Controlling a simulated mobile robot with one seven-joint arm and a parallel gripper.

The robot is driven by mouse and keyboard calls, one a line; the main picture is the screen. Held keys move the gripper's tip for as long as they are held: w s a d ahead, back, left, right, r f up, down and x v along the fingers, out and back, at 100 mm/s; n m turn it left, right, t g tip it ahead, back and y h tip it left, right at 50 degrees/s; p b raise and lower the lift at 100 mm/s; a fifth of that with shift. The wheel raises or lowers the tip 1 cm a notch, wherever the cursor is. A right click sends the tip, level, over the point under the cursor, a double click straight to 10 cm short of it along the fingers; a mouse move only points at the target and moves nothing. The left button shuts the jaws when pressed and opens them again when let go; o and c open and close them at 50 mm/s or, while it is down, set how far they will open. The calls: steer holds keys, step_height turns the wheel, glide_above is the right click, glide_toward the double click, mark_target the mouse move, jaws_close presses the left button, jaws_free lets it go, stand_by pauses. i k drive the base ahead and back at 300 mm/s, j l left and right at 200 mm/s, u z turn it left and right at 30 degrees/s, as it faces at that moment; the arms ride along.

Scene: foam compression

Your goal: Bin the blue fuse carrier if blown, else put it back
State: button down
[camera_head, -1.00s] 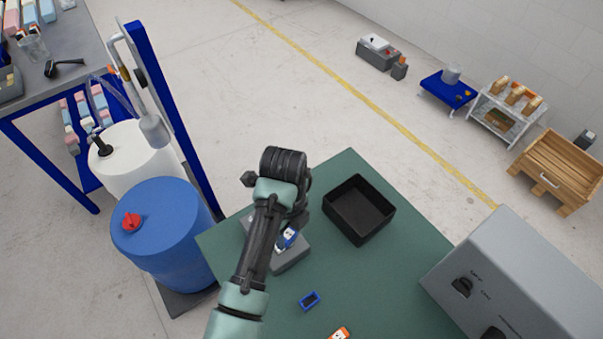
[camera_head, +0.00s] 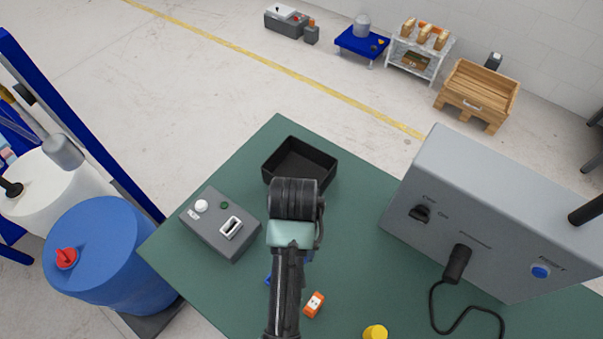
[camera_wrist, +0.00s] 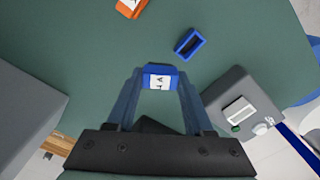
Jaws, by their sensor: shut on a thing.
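My gripper (camera_wrist: 158,88) is shut on the blue fuse carrier (camera_wrist: 159,76), a small blue block with a white marked label. It holds the carrier above the green table. In the head view, my arm hides most of the gripper and carrier. The blue open-topped holder (camera_wrist: 189,43) lies empty on the table, apart from the carrier. The grey tester (camera_head: 210,240) has an empty slot (camera_head: 231,228), a white round part (camera_head: 201,206) and a small dark green lamp (camera_head: 224,205). The black bin (camera_head: 325,172) stands behind my gripper and looks empty. The fuse's condition cannot be told.
An orange carrier (camera_head: 314,304) lies on the green table (camera_head: 365,275), near a yellow round thing (camera_head: 375,332). A large grey control box (camera_head: 480,220) with a cable stands at the right. Blue (camera_head: 95,250) and white drums stand left of the table.

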mark_target(307, 178)
steer(key=z, duration=1)
steer(key=j+z, duration=0.2)
steer(key=j, duration=1.05)
steer(key=i, duration=0.5)
